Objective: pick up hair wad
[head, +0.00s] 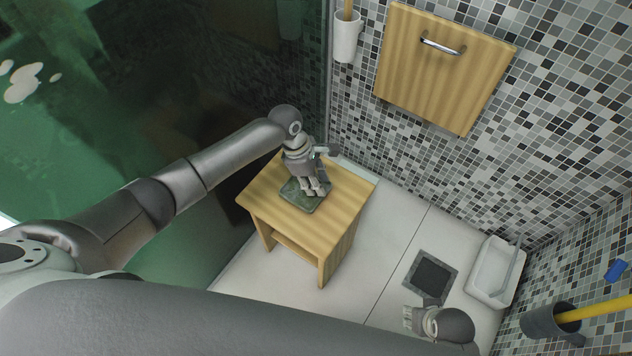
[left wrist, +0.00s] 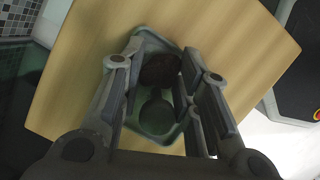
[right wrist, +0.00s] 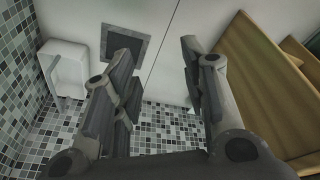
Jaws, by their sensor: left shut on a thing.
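The hair wad (left wrist: 158,68) shows in the left wrist view as a dark, rounded clump over a green dish (left wrist: 170,134). My left gripper (left wrist: 161,78) is shut on the wad, with a finger on each side of it. In the head view, the green dish (head: 301,203) lies on a wooden stool, and my left gripper (head: 316,189) points down over it and hides the wad. A second dark round patch shows in the dish; I cannot tell whether it is a shadow. My right gripper (right wrist: 158,75) is open and empty, and in the head view (head: 408,318) it is low over the floor.
The wooden stool (head: 345,225) stands beside a dark green glass panel (head: 190,90). A square floor drain (head: 433,274) and a white tray-like basin (head: 494,272) are to the right. A wooden panel with a handle (head: 442,70) hangs on the mosaic wall. Pale floor is clear between stool and drain.

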